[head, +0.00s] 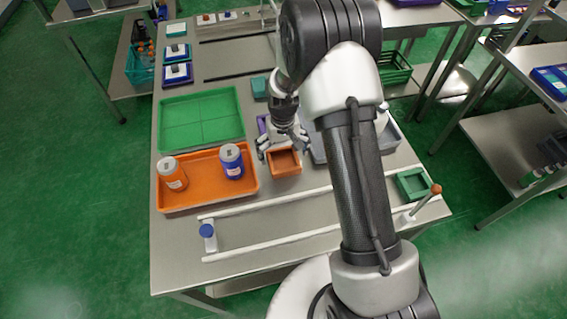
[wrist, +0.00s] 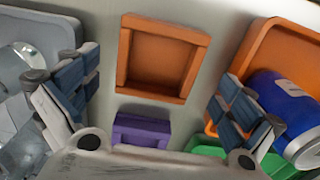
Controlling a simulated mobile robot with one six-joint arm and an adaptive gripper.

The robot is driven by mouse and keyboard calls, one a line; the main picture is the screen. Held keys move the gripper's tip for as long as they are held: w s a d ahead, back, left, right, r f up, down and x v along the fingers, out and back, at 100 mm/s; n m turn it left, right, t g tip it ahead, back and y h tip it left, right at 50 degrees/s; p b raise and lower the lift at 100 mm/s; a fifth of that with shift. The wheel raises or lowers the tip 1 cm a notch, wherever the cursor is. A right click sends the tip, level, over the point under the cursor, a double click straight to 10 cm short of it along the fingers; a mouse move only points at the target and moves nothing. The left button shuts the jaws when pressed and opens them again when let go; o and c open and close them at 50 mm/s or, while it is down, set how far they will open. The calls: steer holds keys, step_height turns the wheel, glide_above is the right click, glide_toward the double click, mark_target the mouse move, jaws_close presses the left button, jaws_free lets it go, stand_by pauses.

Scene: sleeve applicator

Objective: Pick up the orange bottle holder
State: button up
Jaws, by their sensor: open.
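The orange bottle holder (head: 284,161) is a small square open-topped box on the steel table, just right of the orange tray. In the wrist view the orange holder (wrist: 160,58) lies at the upper middle, empty inside. My gripper (head: 283,150) is above it in the head view, fingers spread. In the wrist view my open gripper (wrist: 155,100) has one finger on each side, with the holder between and beyond the fingertips. Nothing is between the fingers; I cannot tell the exact height gap.
The orange tray (head: 207,192) holds an orange bottle (head: 172,174) and a blue bottle (head: 232,162). A purple holder (wrist: 142,131) sits close to the orange one. A grey tray (head: 393,138) is to the right. White rails (head: 270,239) run along the front.

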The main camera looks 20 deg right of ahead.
mark_target(283, 163)
step_height(283, 163, down, 4)
steer(key=shift+d+r+b, duration=0.1)
steer(key=shift+b, duration=0.5)
steer(key=shift+c, duration=0.4)
steer(key=c, duration=1)
